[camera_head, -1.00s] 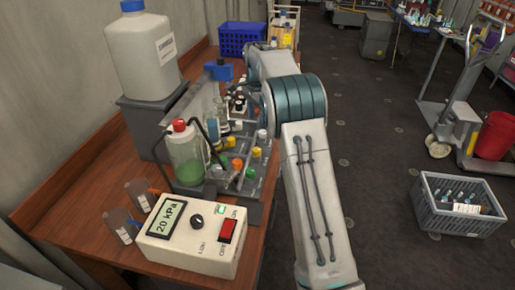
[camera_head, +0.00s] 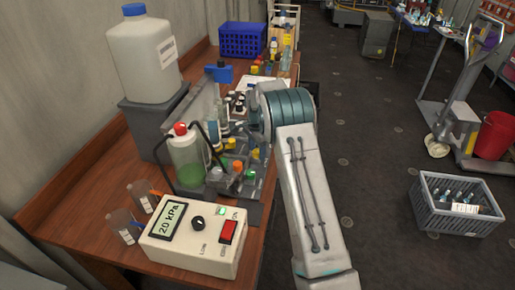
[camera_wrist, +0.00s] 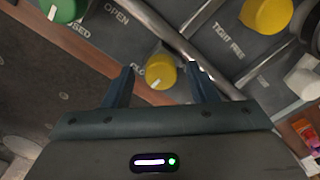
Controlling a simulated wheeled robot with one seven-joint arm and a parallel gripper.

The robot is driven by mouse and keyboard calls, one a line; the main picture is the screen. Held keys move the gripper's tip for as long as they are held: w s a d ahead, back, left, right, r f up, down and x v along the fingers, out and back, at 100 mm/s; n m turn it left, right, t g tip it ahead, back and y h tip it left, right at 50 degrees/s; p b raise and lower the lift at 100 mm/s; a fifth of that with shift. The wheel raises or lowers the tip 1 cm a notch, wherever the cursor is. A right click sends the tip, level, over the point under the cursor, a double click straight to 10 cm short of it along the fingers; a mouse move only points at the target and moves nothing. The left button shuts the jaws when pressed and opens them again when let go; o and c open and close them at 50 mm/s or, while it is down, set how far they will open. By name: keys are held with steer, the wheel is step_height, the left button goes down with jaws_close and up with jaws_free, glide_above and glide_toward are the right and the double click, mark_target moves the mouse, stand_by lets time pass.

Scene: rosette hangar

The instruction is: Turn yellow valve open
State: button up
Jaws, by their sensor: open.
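In the wrist view a yellow valve knob (camera_wrist: 161,73) sits on a grey panel, with a pale mark on its lower edge and a partly hidden label starting "CLO" to its left. My gripper (camera_wrist: 160,68) is open, with one fingertip on each side of this knob in the picture. I cannot tell whether the fingers touch it. A second, larger yellow knob (camera_wrist: 266,14) is at the upper right beside the words "TIGHT" and "FREE". In the head view a yellow knob (camera_head: 256,153) shows on the panel beside my arm; my fingers are hidden there.
A green knob (camera_wrist: 63,9) and a white knob (camera_wrist: 303,82) flank the valve, and a metal bar crosses the panel. On the bench (camera_head: 85,190) stand a pressure box (camera_head: 195,250), a green-liquid bottle (camera_head: 188,165) and a large white jug (camera_head: 140,55).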

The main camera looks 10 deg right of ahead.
steer(key=shift+f, duration=0.1)
steer(key=shift+d, duration=0.1)
steer(key=c, duration=1)
steer(key=shift+o, duration=0.2)
steer(key=shift+n, duration=0.3)
steer(key=n+b, duration=0.2)
steer(key=n, duration=0.1)
steer(key=shift+f+n, duration=0.1)
steer(key=shift+n, duration=0.2)
steer(key=n+b, duration=0.1)
steer(key=n, duration=0.3)
steer(key=n+b, duration=0.1)
steer(key=n, duration=0.8)
steer(key=shift+n, duration=0.4)
